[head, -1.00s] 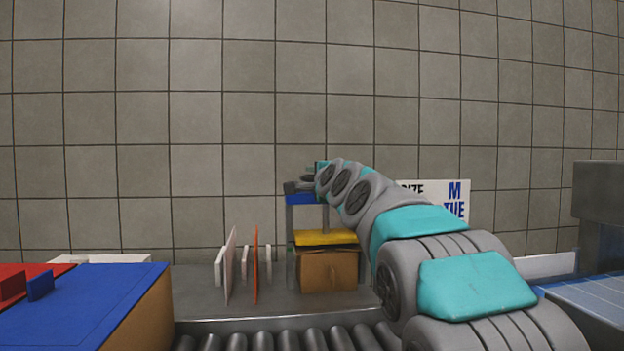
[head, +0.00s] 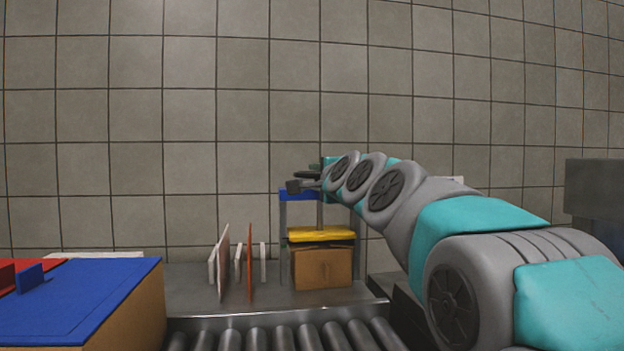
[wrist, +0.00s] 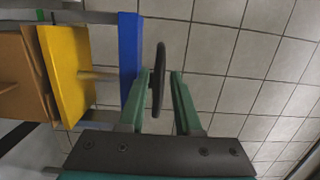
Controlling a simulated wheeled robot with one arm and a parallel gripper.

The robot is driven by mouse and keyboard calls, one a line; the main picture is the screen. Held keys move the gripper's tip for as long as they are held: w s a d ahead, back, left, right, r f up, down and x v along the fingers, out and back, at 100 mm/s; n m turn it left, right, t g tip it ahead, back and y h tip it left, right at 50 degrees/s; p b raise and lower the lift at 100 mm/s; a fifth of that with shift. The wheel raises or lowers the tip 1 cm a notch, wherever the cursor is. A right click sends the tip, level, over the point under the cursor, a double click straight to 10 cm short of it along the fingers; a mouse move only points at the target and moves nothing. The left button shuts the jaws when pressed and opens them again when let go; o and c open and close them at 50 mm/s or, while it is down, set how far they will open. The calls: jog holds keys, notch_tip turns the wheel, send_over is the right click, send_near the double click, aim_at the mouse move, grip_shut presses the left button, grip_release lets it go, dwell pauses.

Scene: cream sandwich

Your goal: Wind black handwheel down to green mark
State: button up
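The black handwheel (wrist: 159,80) shows edge-on in the wrist view, between the two green fingers of my gripper (wrist: 160,75). The fingers are apart, with the wheel nearer the left finger and a gap to the right one. The wheel sits beyond the blue crossbar (wrist: 130,62) of a press; the crossbar also shows in the head view (head: 297,195). A rod runs from the crossbar to a yellow plate (head: 321,234), which is over a brown block (head: 322,267). A small green mark (wrist: 41,15) shows on a grey post in the wrist view.
Upright white and orange boards (head: 250,262) stand left of the press on the grey bench. A roller conveyor (head: 280,335) runs in front. A blue-topped box (head: 85,300) is at the front left. A tiled wall is behind.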

jog(key=shift+s, duration=0.15)
jog(key=shift+s+f+b, duration=0.2)
jog(key=shift+s+b, duration=0.15)
jog(key=shift+b, duration=0.35)
jog(key=b+v, duration=0.2)
jog(key=b, duration=0.1)
jog(key=shift+s+a+f, duration=0.1)
jog(key=shift+s, duration=0.05)
jog(key=shift+s+d+b, duration=0.25)
jog(key=shift+b, duration=0.4)
jog(key=shift+r+p+x, duration=0.15)
jog(key=shift+p+x, duration=0.2)
jog(key=shift+x, duration=2.65)
jog(key=shift+r+p+x, duration=0.15)
jog(key=shift+p+x, duration=0.2)
jog(key=shift+x, duration=2.6)
jog(key=shift+c, duration=0.2)
grip_shut()
